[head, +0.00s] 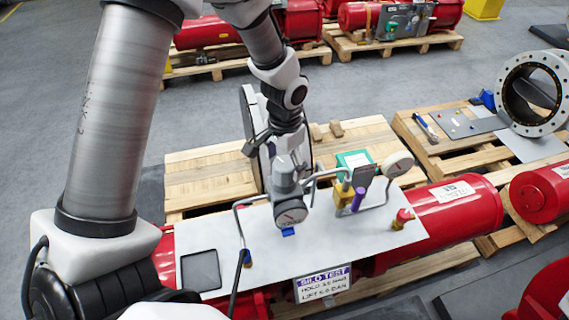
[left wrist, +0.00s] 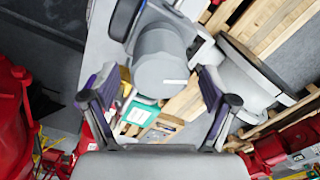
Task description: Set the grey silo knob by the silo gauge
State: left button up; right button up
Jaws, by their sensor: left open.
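The grey silo knob (left wrist: 163,75) fills the middle of the left wrist view, a round cylinder with a short white mark on its face. My left gripper (left wrist: 160,98) is open, with one finger on each side of the knob; I cannot tell whether either touches it. In the head view my left gripper (head: 277,143) is above and behind the grey valve body (head: 285,180). A round gauge (head: 290,212) faces me below that body. A second gauge (head: 397,164) stands at the right. Which one is the silo gauge is unclear, and their needles are too small to read.

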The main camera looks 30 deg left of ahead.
aim_at(284, 163)
pick_arm(q)
notch_tip(284, 163, up, 11)
dwell(0.3)
